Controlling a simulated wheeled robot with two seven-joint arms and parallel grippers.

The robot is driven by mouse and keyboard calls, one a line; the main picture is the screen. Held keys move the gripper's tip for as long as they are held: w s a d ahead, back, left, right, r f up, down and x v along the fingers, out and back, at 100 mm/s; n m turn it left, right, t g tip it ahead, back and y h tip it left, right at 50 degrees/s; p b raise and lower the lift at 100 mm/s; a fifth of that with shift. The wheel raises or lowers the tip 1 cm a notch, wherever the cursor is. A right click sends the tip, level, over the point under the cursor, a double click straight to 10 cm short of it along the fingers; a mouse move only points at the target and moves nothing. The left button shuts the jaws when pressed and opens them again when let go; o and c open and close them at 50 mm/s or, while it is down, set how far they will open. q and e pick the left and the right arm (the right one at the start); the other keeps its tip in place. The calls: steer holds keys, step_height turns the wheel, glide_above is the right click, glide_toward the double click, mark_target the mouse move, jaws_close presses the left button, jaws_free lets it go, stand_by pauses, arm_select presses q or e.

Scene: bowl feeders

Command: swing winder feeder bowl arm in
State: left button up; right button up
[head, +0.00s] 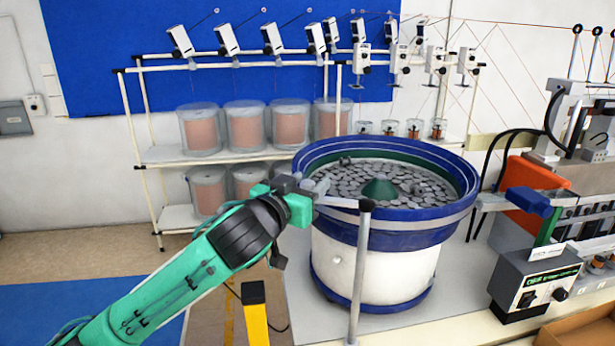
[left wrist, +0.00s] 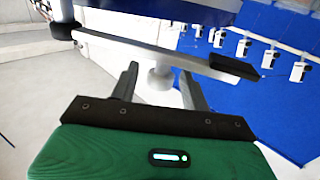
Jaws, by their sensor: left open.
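The feeder bowl (head: 385,225) is a large blue-rimmed drum on a white base, filled with grey discs around a green cone. Its arm (head: 338,202) is a thin pale bar at the bowl's front left, joined to the top of a grey post (head: 360,270). In the left wrist view the bar (left wrist: 150,54) runs across, just beyond the fingertips, with a dark end piece at the right. My left gripper (head: 318,188) is at the bar's left end. Its two fingers (left wrist: 158,82) are apart, with nothing visibly clamped between them. My right gripper is not in view.
A rack with copper-coloured spools (head: 245,127) stands behind at the left. A control box (head: 535,282) and an orange part (head: 535,190) are to the right. A yellow post (head: 255,315) stands below my left arm. The worktop left of the bowl is bare.

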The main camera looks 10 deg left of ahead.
arm_select(q)
steer(key=shift+w+d, duration=0.1)
steer(key=shift+w, duration=0.1)
jaws_close()
